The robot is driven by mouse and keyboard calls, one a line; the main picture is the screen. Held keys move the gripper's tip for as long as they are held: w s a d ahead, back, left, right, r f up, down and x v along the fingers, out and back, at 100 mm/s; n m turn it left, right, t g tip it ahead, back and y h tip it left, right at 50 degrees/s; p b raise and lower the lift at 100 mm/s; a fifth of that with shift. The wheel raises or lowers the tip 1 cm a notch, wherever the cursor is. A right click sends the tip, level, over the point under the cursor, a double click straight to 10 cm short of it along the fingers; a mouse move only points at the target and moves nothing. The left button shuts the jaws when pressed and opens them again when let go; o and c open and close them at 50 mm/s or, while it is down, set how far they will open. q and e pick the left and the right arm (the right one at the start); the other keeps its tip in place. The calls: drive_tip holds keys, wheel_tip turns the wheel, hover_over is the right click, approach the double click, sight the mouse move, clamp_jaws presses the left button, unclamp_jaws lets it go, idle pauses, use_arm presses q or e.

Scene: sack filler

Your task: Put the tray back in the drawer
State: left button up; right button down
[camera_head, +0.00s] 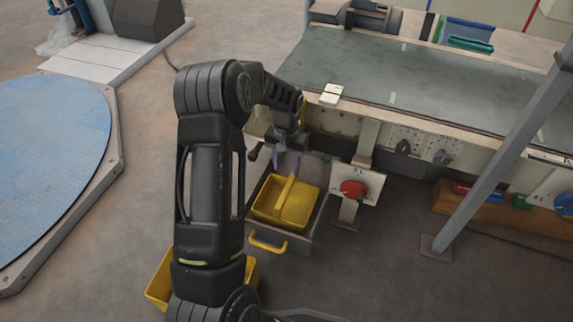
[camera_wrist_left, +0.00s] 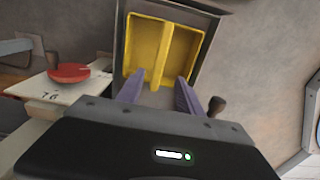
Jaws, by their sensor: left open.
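The yellow tray (camera_head: 300,212), with a raised middle divider, sits inside the pulled-out grey drawer (camera_head: 318,225) under the bench. It also shows in the left wrist view (camera_wrist_left: 186,50), within the grey drawer walls (camera_wrist_left: 211,40). The drawer has a yellow handle (camera_head: 267,246) at its front. My left gripper (camera_head: 285,163) is open above the back part of the tray, its purple fingers (camera_wrist_left: 159,92) apart on either side of the line of the divider. I cannot tell whether the fingers touch the tray. My right gripper is not in view.
A red knob (camera_head: 352,188) on a white plate stands right of the drawer. A grey post (camera_head: 495,165) rises at the right. Another yellow container (camera_head: 160,285) is partly hidden behind my left arm. The bench top (camera_head: 400,85) lies above the drawer. Floor in front is mostly clear.

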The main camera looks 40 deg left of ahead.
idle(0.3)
use_arm(q)
drive_tip(key=s+d+f+m+h, duration=0.1)
drive_tip(key=s+d+f, duration=0.1)
drive_tip(key=d+f, duration=0.55)
drive_tip(key=s+d+f+h, duration=0.15)
drive_tip(key=d+f, duration=0.25)
drive_tip(key=d, duration=0.7)
drive_tip(key=s+d+f, duration=0.2)
drive_tip(key=s+d, duration=0.5)
drive_tip(key=s, duration=0.1)
drive_tip(key=s+d+f+t+h, duration=0.1)
drive_tip(key=s+d+f, duration=0.1)
drive_tip(key=s+d, duration=0.6)
drive_tip(key=shift+s+d+f, duration=0.3)
drive_tip(key=shift+s+f, duration=0.05)
drive_tip(key=shift+s, duration=0.05)
drive_tip(key=shift+c, duration=0.7)
